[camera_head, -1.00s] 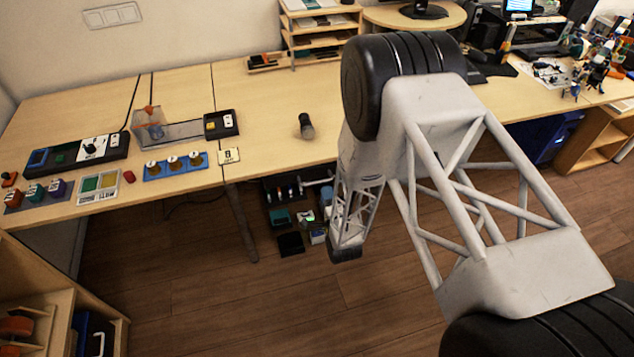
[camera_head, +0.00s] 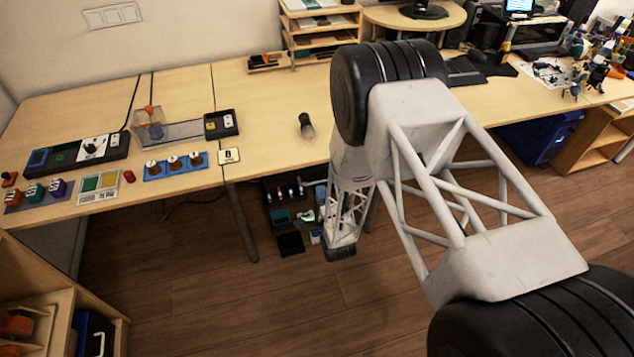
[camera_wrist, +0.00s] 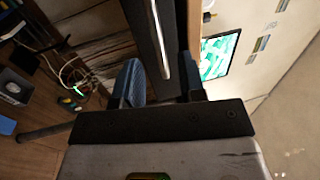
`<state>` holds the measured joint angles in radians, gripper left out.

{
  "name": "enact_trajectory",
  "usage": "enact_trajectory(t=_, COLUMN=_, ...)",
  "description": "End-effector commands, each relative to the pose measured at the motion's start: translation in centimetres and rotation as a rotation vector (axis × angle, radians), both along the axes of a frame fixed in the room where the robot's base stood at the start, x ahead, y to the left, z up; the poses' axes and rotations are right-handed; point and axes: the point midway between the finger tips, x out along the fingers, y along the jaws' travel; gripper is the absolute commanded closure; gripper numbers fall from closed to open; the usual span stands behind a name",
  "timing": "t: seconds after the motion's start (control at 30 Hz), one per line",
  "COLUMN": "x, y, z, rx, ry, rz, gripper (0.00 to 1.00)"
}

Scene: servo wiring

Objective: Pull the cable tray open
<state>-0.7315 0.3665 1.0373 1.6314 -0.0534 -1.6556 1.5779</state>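In the wrist view, a long dark bar (camera_wrist: 147,28) with a bright metal strip runs down between my fingers. It looks like the front edge of the cable tray, but I cannot be sure. My gripper (camera_wrist: 161,78) has its fingers apart, one on each side of the bar. I see no clear contact between the fingers and the bar. In the head view, my gripper is hidden behind my arm and below the desk's front edge.
The wooden desk (camera_head: 270,110) carries a dark cylinder (camera_head: 306,126) and several devices at the left. Dark items (camera_head: 290,242) sit low under the desk. In the wrist view, loose cables (camera_wrist: 72,78) lie left of the bar and a green-lit screen (camera_wrist: 219,56) is at the right.

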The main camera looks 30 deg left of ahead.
Motion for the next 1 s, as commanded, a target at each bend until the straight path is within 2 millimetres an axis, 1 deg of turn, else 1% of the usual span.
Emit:
enact_trajectory(t=0.2, x=1.9, y=1.9, z=0.5, rx=0.0, ry=0.0, rz=0.0, gripper=0.63)
enact_trajectory(t=0.4, x=3.1, y=3.1, z=0.8, rx=0.0, ry=0.0, rz=0.0, gripper=0.63)
enact_trajectory(t=0.6, x=3.6, y=3.6, z=0.9, rx=-0.001, ry=0.001, rz=0.0, gripper=0.63)
enact_trajectory(t=0.83, x=3.6, y=3.6, z=0.9, rx=-0.001, ry=0.001, rz=0.0, gripper=0.63)
enact_trajectory(t=0.87, x=3.6, y=3.6, z=0.9, rx=-0.001, ry=0.001, rz=0.0, gripper=0.66)
enact_trajectory(t=1.0, x=3.6, y=3.6, z=0.9, rx=-0.001, ry=0.001, rz=0.0, gripper=0.87)
